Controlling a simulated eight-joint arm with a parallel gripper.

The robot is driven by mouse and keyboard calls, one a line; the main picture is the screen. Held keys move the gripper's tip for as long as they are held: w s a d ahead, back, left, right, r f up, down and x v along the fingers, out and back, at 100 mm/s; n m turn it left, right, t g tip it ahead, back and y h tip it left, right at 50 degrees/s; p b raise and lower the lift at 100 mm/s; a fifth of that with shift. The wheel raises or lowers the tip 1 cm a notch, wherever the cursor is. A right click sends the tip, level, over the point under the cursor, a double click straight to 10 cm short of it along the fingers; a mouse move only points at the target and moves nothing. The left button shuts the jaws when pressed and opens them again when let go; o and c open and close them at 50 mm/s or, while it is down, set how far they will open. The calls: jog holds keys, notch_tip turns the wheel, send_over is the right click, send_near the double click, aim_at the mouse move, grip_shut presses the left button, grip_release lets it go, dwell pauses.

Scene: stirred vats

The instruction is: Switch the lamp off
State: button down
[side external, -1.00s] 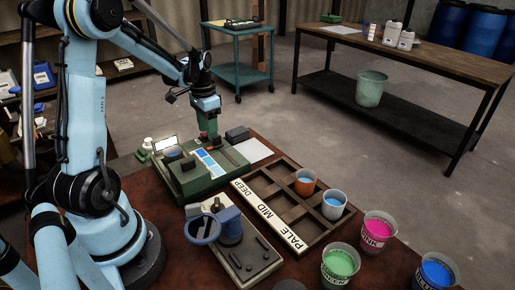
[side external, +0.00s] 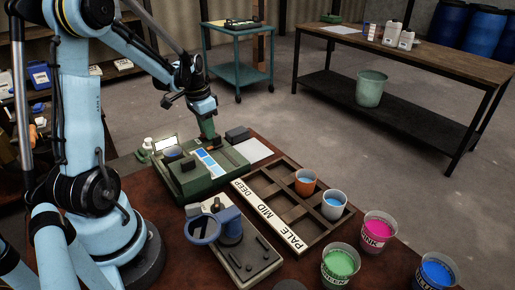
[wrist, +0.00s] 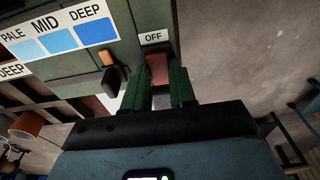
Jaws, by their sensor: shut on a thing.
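The green lamp unit (side external: 190,178) stands on the red-brown bench, with a bright whitish panel (side external: 166,142) at its back left. In the wrist view a white OFF label (wrist: 154,37) is on its green face, beside a red switch piece (wrist: 158,68). My gripper (wrist: 158,88) is shut on the red switch, one green finger on each side of it. In the side view my gripper (side external: 209,130) points down at the back of the unit, where its fingers hide the switch.
A PALE/MID/DEEP rack (side external: 283,205) holds two cups. Pink (side external: 376,231), green (side external: 340,264) and blue (side external: 436,272) cups stand at the right. A device with a blue ring (side external: 202,229) stands in front. A black lever (wrist: 112,80) is close left of my fingers.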

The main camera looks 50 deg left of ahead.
aim_at(203, 135)
jog(key=c, duration=0.9)
grip_release()
jog(key=r, duration=0.4)
jog(key=s+r, duration=0.1)
jog(key=r, duration=0.7)
jog(key=shift+s, duration=0.25)
